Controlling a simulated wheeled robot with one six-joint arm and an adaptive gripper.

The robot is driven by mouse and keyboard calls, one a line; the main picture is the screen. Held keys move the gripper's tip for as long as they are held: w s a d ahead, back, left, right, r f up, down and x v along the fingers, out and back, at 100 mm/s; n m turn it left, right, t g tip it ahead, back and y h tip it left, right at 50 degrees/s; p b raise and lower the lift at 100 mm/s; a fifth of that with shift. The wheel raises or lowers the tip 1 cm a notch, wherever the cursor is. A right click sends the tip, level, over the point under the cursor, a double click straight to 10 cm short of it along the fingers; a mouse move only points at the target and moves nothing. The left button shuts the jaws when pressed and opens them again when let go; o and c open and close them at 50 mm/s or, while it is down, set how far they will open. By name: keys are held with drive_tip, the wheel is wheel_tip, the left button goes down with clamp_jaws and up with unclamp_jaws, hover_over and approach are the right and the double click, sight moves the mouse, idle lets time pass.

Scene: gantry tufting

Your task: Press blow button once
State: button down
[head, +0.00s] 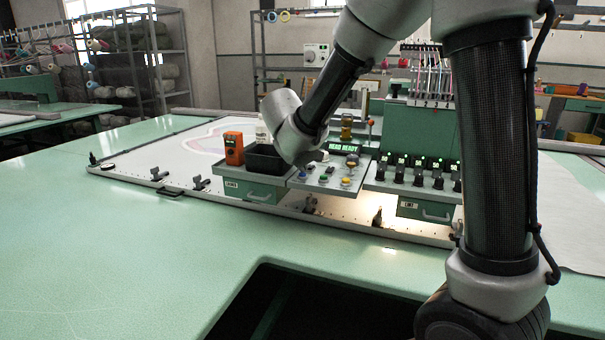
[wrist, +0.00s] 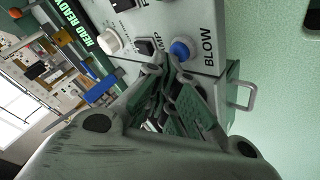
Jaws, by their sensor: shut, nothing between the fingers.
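The blow button is a blue round cap (wrist: 181,50) beside the word BLOW on a light grey control panel (wrist: 205,17) in the wrist view. My gripper (wrist: 170,66) is shut and empty, with its fingertips just below the blue button in that picture. I cannot tell whether the tips touch the button or the panel. In the head view the same panel (head: 323,187) stands below a green HEAD READY display (head: 344,148). My arm's end is over the panel's left side there, and the fingertips are hard to make out.
A black bin (head: 266,158) and an orange device (head: 234,148) stand left of the panel. A row of black knobs (head: 418,175) is to the right.

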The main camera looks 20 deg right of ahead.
sight(299, 176)
drive_tip(key=shift+r, duration=0.65)
drive_tip(key=shift+r, duration=0.1)
drive_tip(key=shift+r, duration=2.4)
